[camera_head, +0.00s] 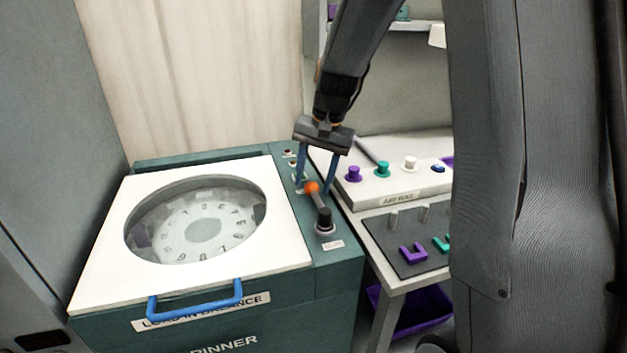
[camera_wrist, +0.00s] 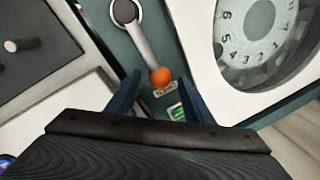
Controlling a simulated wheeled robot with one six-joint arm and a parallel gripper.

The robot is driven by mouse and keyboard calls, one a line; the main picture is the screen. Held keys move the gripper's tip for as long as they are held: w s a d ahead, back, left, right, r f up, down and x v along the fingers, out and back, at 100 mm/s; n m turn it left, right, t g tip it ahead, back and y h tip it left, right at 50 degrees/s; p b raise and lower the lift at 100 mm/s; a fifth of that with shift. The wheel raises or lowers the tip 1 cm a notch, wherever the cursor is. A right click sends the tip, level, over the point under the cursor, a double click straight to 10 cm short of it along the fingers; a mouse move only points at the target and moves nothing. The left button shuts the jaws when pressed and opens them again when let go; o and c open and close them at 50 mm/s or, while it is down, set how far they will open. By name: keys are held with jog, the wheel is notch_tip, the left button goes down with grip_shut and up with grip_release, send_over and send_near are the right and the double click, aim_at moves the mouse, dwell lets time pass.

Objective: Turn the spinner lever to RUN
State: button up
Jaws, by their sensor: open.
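The spinner (camera_head: 87,272) is a dark green cabinet with a white lid and a round window. Its lever (camera_head: 319,201) has a grey arm with an orange knob (camera_head: 312,187), on a round pivot at the cabinet's right side. The lever also shows in the wrist view (camera_wrist: 138,42), its orange knob (camera_wrist: 160,77) pointing toward my gripper. My gripper (camera_head: 314,189) is open, its two blue fingers on either side of the knob end. In the wrist view the fingers (camera_wrist: 158,92) straddle the line of the knob, with gaps visible. A green label (camera_wrist: 174,111) lies beyond the knob; its text is unreadable.
A blue handle (camera_head: 195,299) sticks out at the lid's front. Small controls (camera_head: 291,160) sit behind the lever. To the right, a table (camera_head: 381,262) bears a white block with coloured knobs (camera_head: 383,169) and a dark mat (camera_head: 408,258) with hooked pieces. A purple bin (camera_head: 420,312) is underneath.

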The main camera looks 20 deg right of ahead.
jog(key=shift+f, duration=0.6)
